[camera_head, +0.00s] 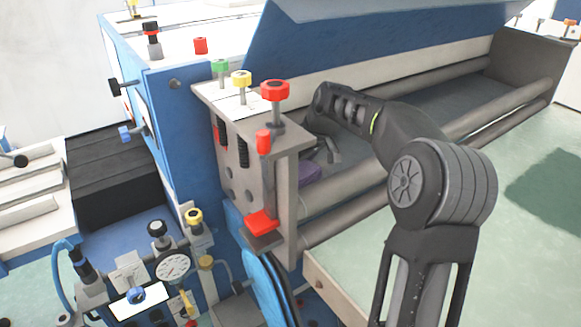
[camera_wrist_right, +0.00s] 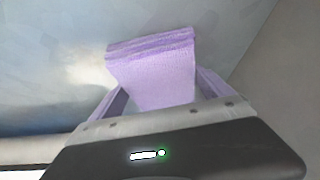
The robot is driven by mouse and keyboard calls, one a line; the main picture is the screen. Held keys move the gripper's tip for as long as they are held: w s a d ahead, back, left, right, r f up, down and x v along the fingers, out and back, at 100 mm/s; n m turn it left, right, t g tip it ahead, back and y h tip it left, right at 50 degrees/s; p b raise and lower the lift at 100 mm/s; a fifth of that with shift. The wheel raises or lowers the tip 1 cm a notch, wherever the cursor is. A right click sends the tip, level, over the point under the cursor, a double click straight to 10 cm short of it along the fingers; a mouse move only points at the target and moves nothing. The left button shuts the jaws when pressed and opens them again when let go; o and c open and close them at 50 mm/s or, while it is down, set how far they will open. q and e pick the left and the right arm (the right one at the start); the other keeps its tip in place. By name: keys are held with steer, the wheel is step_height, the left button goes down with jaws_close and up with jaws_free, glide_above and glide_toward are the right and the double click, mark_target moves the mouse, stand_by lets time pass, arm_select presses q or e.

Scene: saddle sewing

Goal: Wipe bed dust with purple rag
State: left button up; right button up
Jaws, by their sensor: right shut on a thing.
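The purple rag (camera_wrist_right: 155,75) is folded and held between the fingers of my right gripper (camera_wrist_right: 160,100), as the right wrist view shows. It faces a blue-grey surface (camera_wrist_right: 50,60) with a pale patch; I cannot tell whether it touches. My right gripper (camera_head: 322,153) is partly hidden there, reaching over the dark bed (camera_head: 400,110) between the long rails. My left gripper is not in view.
The grey end bracket (camera_head: 290,185) with red, yellow and green knobs stands left of my right gripper. Long grey rails (camera_head: 510,107) border the bed. A blue panel (camera_head: 370,40) slopes above it. A gauge (camera_head: 172,266) and small fittings stand at lower left. Green floor lies at right.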

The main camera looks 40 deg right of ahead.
mark_target(306, 161)
steer(key=shift+d+r+p, duration=0.1)
steer(key=shift+d+p, duration=0.2)
steer(key=shift+d, duration=1.3)
steer(key=shift+d, duration=0.1)
steer(key=shift+s+d, duration=0.1)
steer(key=shift+d, duration=0.1)
steer(key=shift+d+p, duration=0.45)
steer(key=shift+d, duration=1.15)
steer(key=shift+d, duration=0.15)
steer(key=shift+s+d+p, duration=0.1)
steer(key=shift+d+p, duration=0.75)
steer(key=shift+d, duration=0.95)
